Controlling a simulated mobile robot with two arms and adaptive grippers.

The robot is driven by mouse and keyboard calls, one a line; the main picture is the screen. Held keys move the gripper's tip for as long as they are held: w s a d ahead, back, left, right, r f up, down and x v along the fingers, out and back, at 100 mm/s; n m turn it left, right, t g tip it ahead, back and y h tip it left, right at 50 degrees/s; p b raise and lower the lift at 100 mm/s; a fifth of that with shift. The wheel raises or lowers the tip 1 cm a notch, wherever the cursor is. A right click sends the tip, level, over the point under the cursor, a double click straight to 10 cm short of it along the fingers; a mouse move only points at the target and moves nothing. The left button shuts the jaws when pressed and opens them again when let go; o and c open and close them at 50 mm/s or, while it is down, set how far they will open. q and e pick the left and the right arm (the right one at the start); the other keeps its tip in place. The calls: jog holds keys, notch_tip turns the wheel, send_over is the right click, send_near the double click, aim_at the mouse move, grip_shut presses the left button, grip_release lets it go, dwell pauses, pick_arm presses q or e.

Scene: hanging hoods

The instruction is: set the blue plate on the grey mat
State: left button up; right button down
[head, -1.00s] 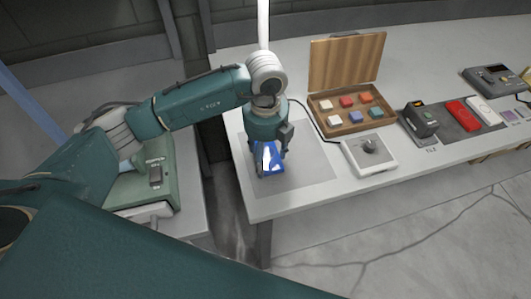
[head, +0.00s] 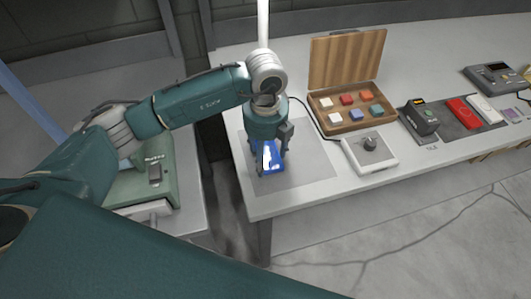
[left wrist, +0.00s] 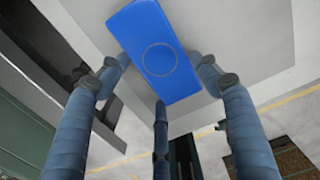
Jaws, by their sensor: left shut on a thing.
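The blue plate (head: 268,157) is a flat rectangular slab; the left wrist view shows a thin circle marked on its blue face (left wrist: 158,45). My left gripper (head: 270,166) points down over the table and is shut on the plate. The grey mat (head: 308,172) lies flat near the table's left front corner, and the plate is over its left part. The mat also shows beside the plate in the left wrist view (left wrist: 235,50). I cannot tell whether the plate touches the mat. My right gripper is not in view.
A white box with a knob (head: 368,153) stands just right of the mat. Behind it is an open wooden case (head: 345,122) with coloured blocks. Farther right are a dark device (head: 421,119) and a red piece (head: 462,113). The mat's right part is clear.

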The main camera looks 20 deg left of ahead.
pick_arm(q)
jog(key=shift+f+b, duration=0.3)
jog(key=shift+f, duration=0.1)
jog(key=o, duration=1.3)
jog(key=shift+o, duration=0.2)
notch_tip(320, 180, up, 12)
